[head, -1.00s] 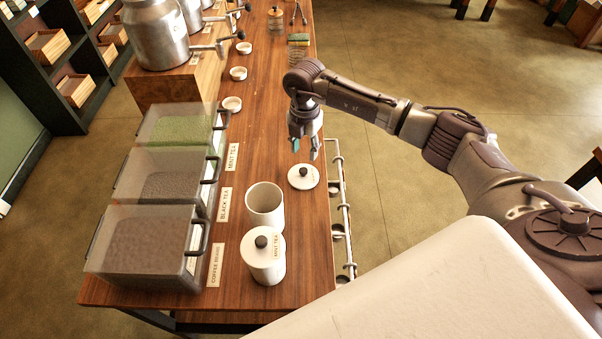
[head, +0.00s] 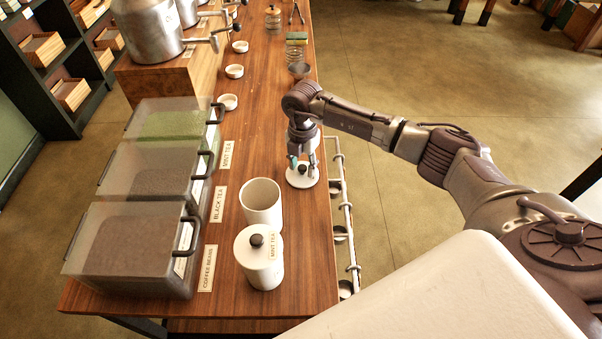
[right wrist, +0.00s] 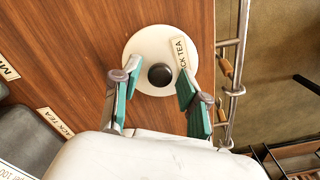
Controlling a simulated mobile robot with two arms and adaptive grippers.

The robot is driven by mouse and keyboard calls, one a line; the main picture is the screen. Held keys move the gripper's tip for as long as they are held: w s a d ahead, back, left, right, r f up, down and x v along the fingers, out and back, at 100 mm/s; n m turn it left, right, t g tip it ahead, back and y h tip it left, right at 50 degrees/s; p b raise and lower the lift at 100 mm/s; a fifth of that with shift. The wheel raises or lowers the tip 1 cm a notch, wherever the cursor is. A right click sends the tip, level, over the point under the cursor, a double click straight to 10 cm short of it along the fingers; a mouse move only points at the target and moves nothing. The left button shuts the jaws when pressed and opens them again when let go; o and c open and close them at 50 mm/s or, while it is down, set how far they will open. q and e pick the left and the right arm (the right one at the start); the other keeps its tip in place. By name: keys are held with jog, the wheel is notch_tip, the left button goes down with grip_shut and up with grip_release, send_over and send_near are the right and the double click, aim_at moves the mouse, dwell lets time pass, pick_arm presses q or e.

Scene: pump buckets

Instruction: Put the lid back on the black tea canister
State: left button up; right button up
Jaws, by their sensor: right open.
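The black tea lid (head: 300,182) is white and round with a dark knob. It lies flat on the counter near the right edge, and the right wrist view shows it (right wrist: 146,44) with a label partly reading "CK TEA". My right gripper (head: 302,163) is open right over the lid. In the right wrist view its fingers (right wrist: 158,80) are apart, either side of the knob (right wrist: 160,75), not closed on it. The open white canister (head: 262,208) stands upright nearer me, left of the lid, without a lid on it. My left gripper is not in view.
A lidded mint tea canister (head: 259,262) stands just in front of the open one. Bins of coffee beans (head: 130,250), black tea and mint tea line the left side. A metal rail (head: 346,215) runs along the counter's right edge. Small white bowls (head: 228,102) stand farther back.

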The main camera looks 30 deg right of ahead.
jog(key=c, duration=0.7)
jog(key=shift+r, duration=0.2)
jog(key=shift+r+p, duration=1.75)
jog(key=shift+r, duration=0.3)
